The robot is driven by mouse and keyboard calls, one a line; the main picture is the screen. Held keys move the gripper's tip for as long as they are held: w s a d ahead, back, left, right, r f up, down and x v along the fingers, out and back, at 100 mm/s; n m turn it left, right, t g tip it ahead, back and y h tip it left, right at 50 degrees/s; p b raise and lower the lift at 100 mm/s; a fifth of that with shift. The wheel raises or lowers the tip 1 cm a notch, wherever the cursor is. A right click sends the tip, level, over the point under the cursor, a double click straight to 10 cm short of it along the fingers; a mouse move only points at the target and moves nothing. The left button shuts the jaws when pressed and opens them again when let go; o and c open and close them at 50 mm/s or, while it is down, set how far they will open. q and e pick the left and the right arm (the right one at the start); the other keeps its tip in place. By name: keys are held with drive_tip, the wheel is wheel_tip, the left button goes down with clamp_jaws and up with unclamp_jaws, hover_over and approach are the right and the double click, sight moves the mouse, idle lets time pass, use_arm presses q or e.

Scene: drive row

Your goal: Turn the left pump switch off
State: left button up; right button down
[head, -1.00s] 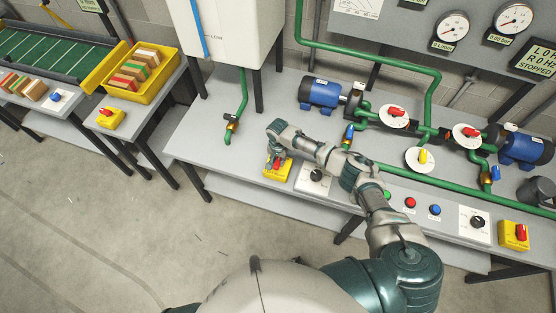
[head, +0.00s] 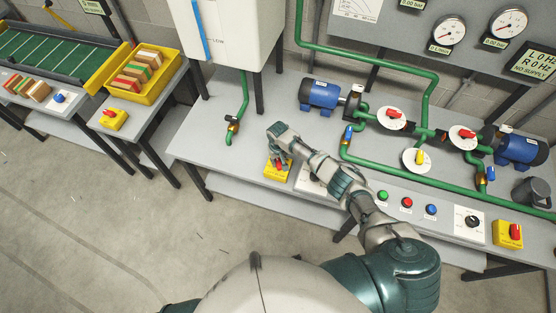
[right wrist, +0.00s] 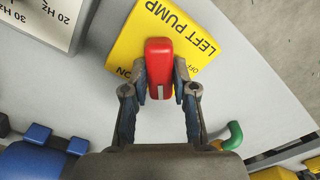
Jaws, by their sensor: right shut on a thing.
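The left pump switch is a red handle (right wrist: 160,60) on a yellow plate (right wrist: 205,28) lettered LEFT PUMP, ON and OFF. In the right wrist view the handle's white-marked end points down, between the ON and OFF words. My right gripper (right wrist: 162,74) is shut on the handle, one finger on each side. In the head view the gripper (head: 279,161) is over the yellow plate (head: 285,174) near the bench's front edge, and partly hides the handle. My left gripper is not in view.
A dial panel (head: 308,182) is right beside the plate, partly behind my arm. Green, red and blue buttons and another yellow switch (head: 508,236) are further right. Green pipes and blue pumps (head: 320,94) stand behind. The wall display (head: 534,60) reads 0 Hz, NO SUPPLY.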

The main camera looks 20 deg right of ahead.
sight(278, 161)
drive_tip(key=n, duration=0.5)
drive_tip(key=shift+n, duration=0.3)
drive_tip(key=n, duration=0.4)
drive_tip(key=shift+n, duration=0.3)
drive_tip(key=c, duration=0.9)
unclamp_jaws()
drive_tip(key=shift+r, duration=0.35)
wheel_tip(278, 161, up, 11)
drive_tip(key=shift+r, duration=0.1)
